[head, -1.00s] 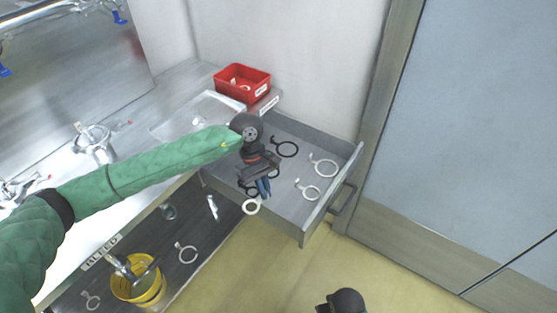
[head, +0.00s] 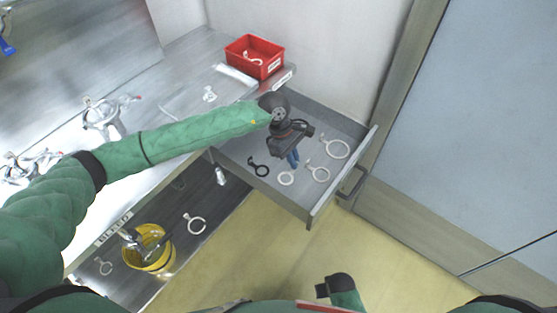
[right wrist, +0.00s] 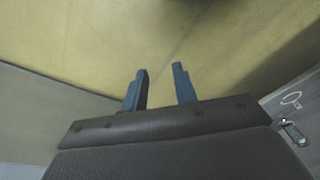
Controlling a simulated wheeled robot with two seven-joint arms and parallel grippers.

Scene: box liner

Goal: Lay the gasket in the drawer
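The gasket is a plain white ring (head: 286,178) at the fingertips of my left gripper (head: 294,161). The gripper points down over the open grey drawer (head: 319,208) and looks shut on the ring's edge. The ring shows against the drawer floor, inside the front and side walls; I cannot tell whether it touches the floor. My right gripper (head: 322,290) is low, above the floor, away from the drawer. In the right wrist view its two blue fingers (right wrist: 160,88) stand apart with nothing between them.
In the drawer lie a black clamp (head: 259,168) and white clamps (head: 336,149) (head: 318,174). A red bin (head: 255,60) stands on the counter behind. A yellow bucket (head: 150,255) and a white clamp (head: 194,223) are on the lower shelf. The drawer handle (head: 353,184) sticks out.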

